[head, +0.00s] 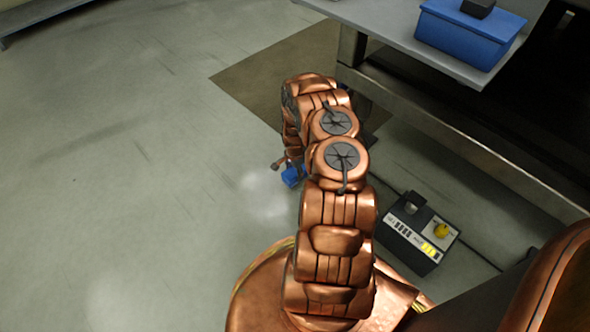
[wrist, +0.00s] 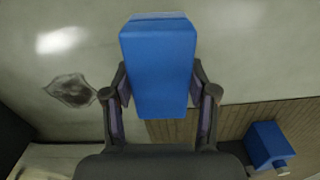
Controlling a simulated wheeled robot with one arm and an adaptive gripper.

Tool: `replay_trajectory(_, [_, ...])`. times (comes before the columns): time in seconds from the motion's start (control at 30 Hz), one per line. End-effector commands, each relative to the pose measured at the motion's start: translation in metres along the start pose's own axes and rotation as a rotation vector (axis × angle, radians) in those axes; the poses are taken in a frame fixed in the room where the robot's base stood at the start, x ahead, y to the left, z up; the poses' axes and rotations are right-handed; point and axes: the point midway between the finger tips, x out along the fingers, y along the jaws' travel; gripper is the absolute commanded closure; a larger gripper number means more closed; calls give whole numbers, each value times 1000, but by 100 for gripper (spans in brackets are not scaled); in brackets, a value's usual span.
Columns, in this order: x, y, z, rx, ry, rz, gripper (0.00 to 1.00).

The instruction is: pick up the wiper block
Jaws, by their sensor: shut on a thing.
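The wiper block, a blue block with a paler end (wrist: 160,62), fills the middle of the wrist view. My gripper (wrist: 160,96) is shut on it, with one dark finger on each side. In the head view a small part of the blue block (head: 291,178) shows below the end of my arm, beside a finger; the rest of my gripper is hidden by my arm. Whether the block touches the surface beneath it, I cannot tell.
A blue box (head: 455,38) with a black thing on top stands on a grey bench (head: 388,24) at upper right. A black box with a yellow knob (head: 418,236) sits right of my arm. Another blue object (wrist: 266,145) shows in the wrist view. Floor at left is clear.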

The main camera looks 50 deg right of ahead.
Motion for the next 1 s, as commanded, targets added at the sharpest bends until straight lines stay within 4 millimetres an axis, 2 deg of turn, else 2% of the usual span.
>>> replay_trajectory(0.5, [-14, 76, 63, 2, -1, 4, 80])
replay_trajectory(1.0, [-13, 107, 87, 0, 0, 0, 80])
